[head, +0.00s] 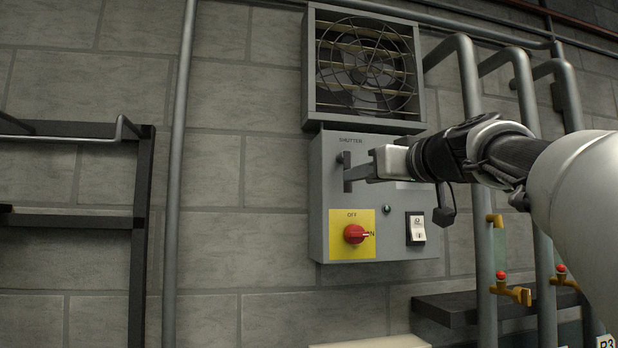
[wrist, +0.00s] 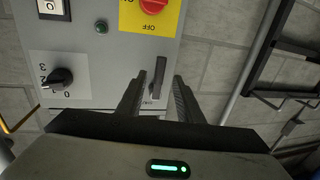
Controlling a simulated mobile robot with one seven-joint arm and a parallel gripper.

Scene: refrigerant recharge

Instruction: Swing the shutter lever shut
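The shutter lever (wrist: 158,78) is a short dark bar on the front of the grey control box (head: 325,225), by the SHUTTER label. In the wrist view it stands between the two fingers of my gripper (wrist: 158,98), with visible gaps on both sides. My gripper is open, with one finger to either side of the lever; I cannot tell whether either touches it.
Above the box is a caged fan (head: 366,65) with slats. Lower on the box are a red rotary switch (head: 355,234) on a yellow plate and a white rocker switch (head: 416,228). Grey pipes (head: 471,90) stand to the right. A dark rack (head: 140,230) stands at the left.

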